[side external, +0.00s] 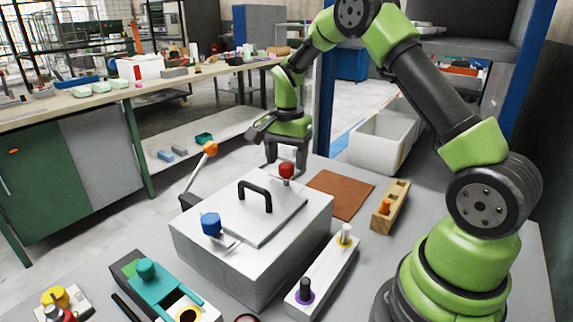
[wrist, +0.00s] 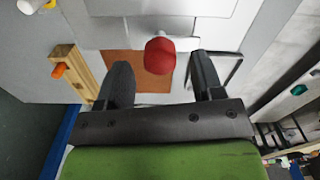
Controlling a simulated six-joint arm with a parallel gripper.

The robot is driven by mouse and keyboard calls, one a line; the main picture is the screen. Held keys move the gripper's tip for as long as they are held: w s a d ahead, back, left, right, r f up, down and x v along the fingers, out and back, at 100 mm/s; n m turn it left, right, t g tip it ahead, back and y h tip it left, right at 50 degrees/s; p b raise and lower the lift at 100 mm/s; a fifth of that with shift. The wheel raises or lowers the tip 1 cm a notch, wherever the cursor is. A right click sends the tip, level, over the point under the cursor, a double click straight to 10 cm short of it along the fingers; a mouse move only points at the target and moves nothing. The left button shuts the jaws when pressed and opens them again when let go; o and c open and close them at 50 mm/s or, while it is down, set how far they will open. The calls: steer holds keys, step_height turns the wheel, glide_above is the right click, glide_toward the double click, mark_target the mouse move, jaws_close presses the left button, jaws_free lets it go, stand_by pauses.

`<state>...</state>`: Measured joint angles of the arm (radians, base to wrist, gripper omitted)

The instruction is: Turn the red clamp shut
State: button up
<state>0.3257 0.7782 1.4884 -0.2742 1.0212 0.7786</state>
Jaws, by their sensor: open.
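The red clamp (side external: 286,170) has a rounded red knob at the far edge of the white press box (side external: 205,260). Its knob also shows in the wrist view (wrist: 160,54). My gripper (side external: 287,160) is open and empty, pointing down at the far side of the red clamp. In the wrist view the two dark fingers of my gripper (wrist: 162,72) are apart, with the red knob appearing in the gap near their tips. I cannot tell whether either finger touches it. The clamp's lower part is mostly hidden.
A lid with a black handle (side external: 255,190) tops the box. A blue-knobbed clamp (side external: 211,224) is at the near edge. An orange-knobbed lever (side external: 210,148) rises at left. A brown mat (side external: 340,193), a wooden block (side external: 390,208) and a white peg holder (side external: 320,278) stand right.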

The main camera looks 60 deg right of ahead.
steer(key=shift+f, duration=1)
steer(key=shift+c, duration=0.4)
steer(key=c, duration=0.8)
steer(key=shift+c, duration=0.2)
